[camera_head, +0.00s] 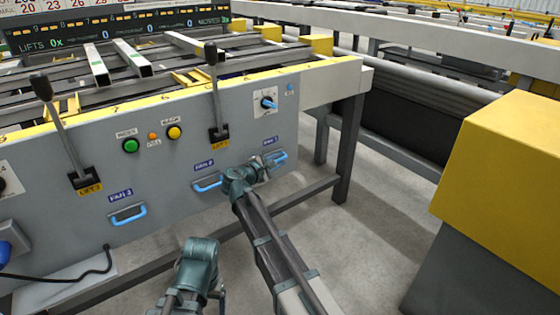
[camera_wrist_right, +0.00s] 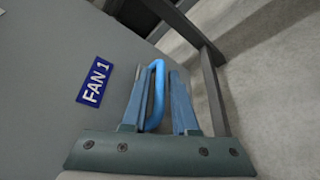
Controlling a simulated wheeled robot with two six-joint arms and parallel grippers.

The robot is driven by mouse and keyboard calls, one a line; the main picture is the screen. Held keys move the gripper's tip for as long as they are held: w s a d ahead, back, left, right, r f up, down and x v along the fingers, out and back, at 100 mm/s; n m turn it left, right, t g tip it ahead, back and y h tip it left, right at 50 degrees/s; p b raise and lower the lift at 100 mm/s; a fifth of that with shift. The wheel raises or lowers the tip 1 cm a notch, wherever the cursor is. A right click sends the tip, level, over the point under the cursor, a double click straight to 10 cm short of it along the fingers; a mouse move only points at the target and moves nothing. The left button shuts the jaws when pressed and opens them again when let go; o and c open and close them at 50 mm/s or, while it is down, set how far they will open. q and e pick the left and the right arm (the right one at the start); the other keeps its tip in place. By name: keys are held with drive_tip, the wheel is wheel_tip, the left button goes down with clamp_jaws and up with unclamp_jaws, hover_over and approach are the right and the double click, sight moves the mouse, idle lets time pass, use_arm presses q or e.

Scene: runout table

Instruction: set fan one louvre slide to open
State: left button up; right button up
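The fan one louvre slide has a blue bar handle (camera_head: 279,158) on the grey panel, below the FAN 1 label (camera_head: 270,140), near the panel's right end. In the right wrist view the handle (camera_wrist_right: 157,92) stands between the two fingers of my right gripper (camera_wrist_right: 157,72), beside the FAN 1 label (camera_wrist_right: 95,81). The right gripper (camera_head: 263,166) is open, with a gap between the handle and the right finger. The slide's own plate and travel are not visible. My left gripper (camera_head: 214,292) is low in front of the panel, its fingers mostly hidden.
Similar blue handles for FAN 2 (camera_head: 207,183) and FAN 3 (camera_head: 128,214) are to the left. Two black levers (camera_head: 215,90) (camera_head: 60,130) stick out from the panel. A yellow-topped block (camera_head: 505,150) stands at right. The floor between is clear.

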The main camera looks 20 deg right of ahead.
clamp_jaws()
drive_tip(key=shift+s, duration=0.1)
idle(1.2)
